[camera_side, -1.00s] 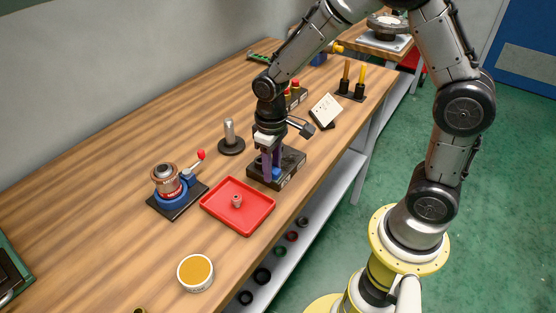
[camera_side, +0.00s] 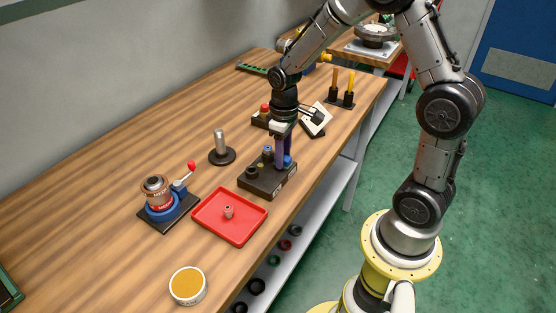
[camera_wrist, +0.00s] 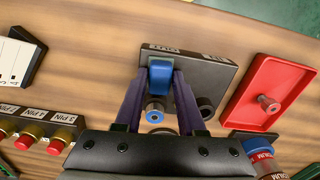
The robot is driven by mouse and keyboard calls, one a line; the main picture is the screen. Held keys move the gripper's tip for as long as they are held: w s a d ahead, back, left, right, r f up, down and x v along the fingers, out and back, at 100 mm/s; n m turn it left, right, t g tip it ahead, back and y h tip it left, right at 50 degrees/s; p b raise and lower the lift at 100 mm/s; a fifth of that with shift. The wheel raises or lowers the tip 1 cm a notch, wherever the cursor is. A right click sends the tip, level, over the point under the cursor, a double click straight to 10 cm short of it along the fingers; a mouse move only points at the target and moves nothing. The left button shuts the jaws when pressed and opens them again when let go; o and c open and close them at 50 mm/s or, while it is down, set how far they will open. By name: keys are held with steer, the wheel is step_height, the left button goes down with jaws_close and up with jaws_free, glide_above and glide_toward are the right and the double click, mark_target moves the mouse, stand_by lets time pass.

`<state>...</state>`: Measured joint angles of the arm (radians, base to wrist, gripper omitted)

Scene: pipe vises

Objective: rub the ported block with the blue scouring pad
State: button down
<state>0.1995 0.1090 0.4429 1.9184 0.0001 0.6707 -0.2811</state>
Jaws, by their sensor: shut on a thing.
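My gripper (camera_side: 284,160) is shut on the blue scouring pad (camera_wrist: 160,76), which shows between the two purple fingers in the wrist view. In the side view the pad (camera_side: 288,161) is low between the fingertips, at the right end of a dark block (camera_side: 262,184). I cannot tell whether the pad touches the block. The fingers hide part of the block.
A red tray (camera_side: 207,216) with a small metal fitting (camera_side: 228,212) lies left of the block. A tilted white plate (camera_side: 319,114) and red-knobbed block (camera_wrist: 40,131) are close behind.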

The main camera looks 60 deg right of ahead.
steer(key=shift+d, duration=0.85)
steer(key=shift+a+r, duration=0.1)
steer(key=shift+r, duration=4)
